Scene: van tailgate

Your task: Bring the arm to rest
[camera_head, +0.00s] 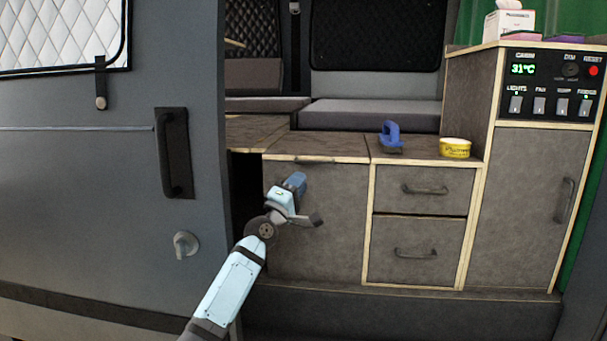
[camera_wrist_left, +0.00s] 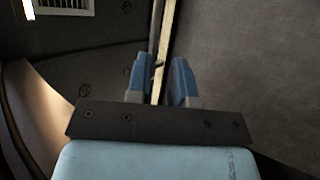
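My left arm comes in from the bottom of the head view, light blue with dark joints. Its left gripper (camera_head: 297,181) is in front of the van's low grey cabinet, near the upper edge of the large left cabinet front (camera_head: 335,230). In the left wrist view the two blue fingers of this gripper (camera_wrist_left: 160,75) stand apart with nothing held between them. A pale wooden edge (camera_wrist_left: 167,35) shows in and beyond the gap; I cannot tell how far off it is. My right gripper is in neither view.
A blue brush-like object (camera_head: 390,137) and a yellow tin (camera_head: 455,148) stand on the cabinet top. Two drawers (camera_head: 420,190) are to the right, beside a tall cupboard with a control panel (camera_head: 550,85). The van's sliding door (camera_head: 110,210) fills the left.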

